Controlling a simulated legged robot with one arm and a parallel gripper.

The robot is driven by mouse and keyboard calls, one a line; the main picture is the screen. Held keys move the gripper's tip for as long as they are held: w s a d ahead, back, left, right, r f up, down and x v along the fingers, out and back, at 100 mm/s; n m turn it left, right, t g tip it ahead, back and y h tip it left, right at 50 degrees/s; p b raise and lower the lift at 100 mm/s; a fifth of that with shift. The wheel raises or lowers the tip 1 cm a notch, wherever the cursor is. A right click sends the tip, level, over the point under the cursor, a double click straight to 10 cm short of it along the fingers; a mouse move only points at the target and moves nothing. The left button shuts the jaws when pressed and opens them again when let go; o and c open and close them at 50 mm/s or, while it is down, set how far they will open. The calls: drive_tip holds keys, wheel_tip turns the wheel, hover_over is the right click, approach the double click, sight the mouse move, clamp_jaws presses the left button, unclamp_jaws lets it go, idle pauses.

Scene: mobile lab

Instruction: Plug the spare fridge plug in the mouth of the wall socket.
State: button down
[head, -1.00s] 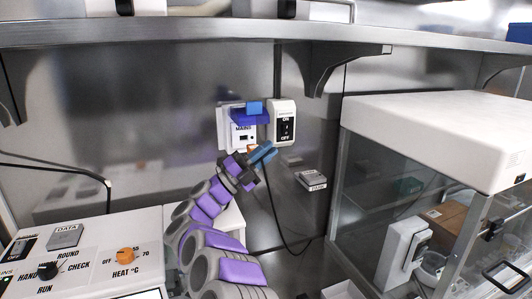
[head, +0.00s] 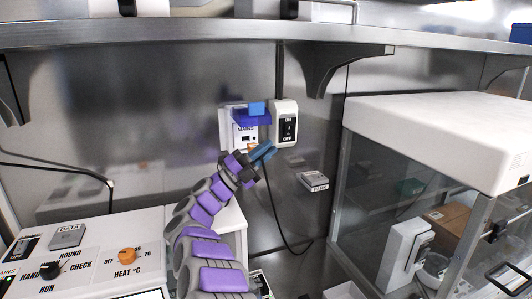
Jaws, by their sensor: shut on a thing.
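The wall socket (head: 244,135) is a white unit marked MAINS on the steel back wall, with a blue flap (head: 251,117) standing out over its front. My gripper (head: 263,152) has blue fingers and is just below and to the right of the socket face. It is shut on the spare fridge plug, of which only a small orange bit (head: 252,147) seems to show beside the fingers. A black cable (head: 277,212) hangs down from the gripper. The fingers hide most of the plug, and I cannot tell whether it touches the socket mouth.
A white ON/OFF switch box (head: 285,122) is right beside the socket. A small grey labelled box (head: 313,181) is on the wall lower right. A glass-sided cabinet (head: 440,130) fills the right. A control panel (head: 90,260) with knobs is lower left. A steel shelf (head: 200,32) runs above.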

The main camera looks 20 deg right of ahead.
drive_tip(key=shift+w+p, duration=1.4)
drive_tip(key=shift+w, duration=0.5)
drive_tip(key=shift+a, duration=0.1)
drive_tip(key=shift+r+b, duration=0.1)
drive_tip(key=shift+b, duration=0.7)
idle(0.4)
drive_tip(key=shift+w+r+p, duration=0.25)
drive_tip(key=shift+p, duration=0.3)
drive_tip(key=shift+w+p, duration=0.3)
drive_tip(key=shift+p, duration=0.3)
drive_tip(key=shift+s+f+b, duration=0.1)
drive_tip(key=shift+s+b, duration=0.05)
drive_tip(key=shift+b, duration=0.4)
drive_tip(key=shift+s, duration=0.15)
idle(0.5)
